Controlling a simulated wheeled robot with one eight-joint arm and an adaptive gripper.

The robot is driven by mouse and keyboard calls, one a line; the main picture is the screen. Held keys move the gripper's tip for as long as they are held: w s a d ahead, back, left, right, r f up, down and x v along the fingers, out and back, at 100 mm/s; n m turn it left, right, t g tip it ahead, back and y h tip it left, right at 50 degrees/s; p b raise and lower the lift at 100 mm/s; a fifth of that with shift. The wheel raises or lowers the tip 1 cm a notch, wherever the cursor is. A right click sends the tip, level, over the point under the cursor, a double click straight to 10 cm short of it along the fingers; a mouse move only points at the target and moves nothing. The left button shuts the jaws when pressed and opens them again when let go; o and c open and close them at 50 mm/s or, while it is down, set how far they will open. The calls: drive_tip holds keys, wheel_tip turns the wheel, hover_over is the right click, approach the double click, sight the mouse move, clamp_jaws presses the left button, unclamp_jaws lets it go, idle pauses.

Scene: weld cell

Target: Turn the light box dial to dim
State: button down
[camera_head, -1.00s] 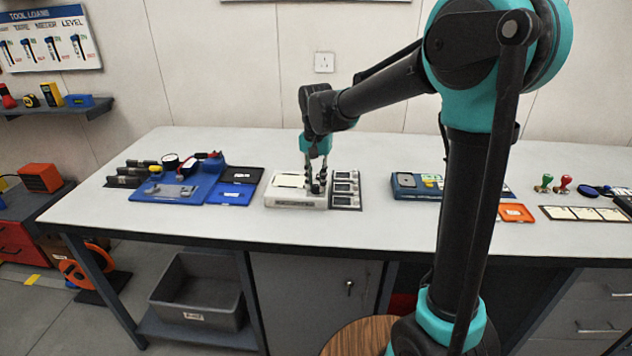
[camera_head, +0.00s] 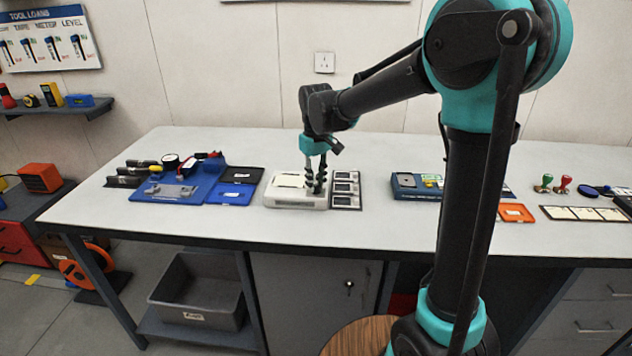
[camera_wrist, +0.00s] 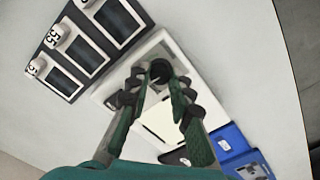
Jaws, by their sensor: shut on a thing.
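The light box (camera_head: 285,201) is a white box with a bright panel on the bench, left of centre in the head view. In the wrist view the white box (camera_wrist: 112,92) lies below my gripper. Its dial (camera_wrist: 160,72) is a dark round knob between my fingertips. My gripper (camera_head: 316,188) is over the box's right end in the head view, and in the wrist view my gripper (camera_wrist: 158,86) is shut on the dial from both sides. The dial's pointer and any markings are too small to read.
A dark holder with several small framed pieces (camera_head: 345,190) stands close to the right of the box. Blue trays (camera_head: 236,194) lie to its left. A blue-grey case (camera_head: 415,186) and an orange tray (camera_head: 516,212) are farther right. The bench front is clear.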

sight(316, 186)
drive_tip(key=shift+n, duration=0.6)
drive_tip(key=c, duration=1.3)
unclamp_jaws()
drive_tip(key=shift+c, duration=0.2)
wheel_tip(316, 186, up, 12)
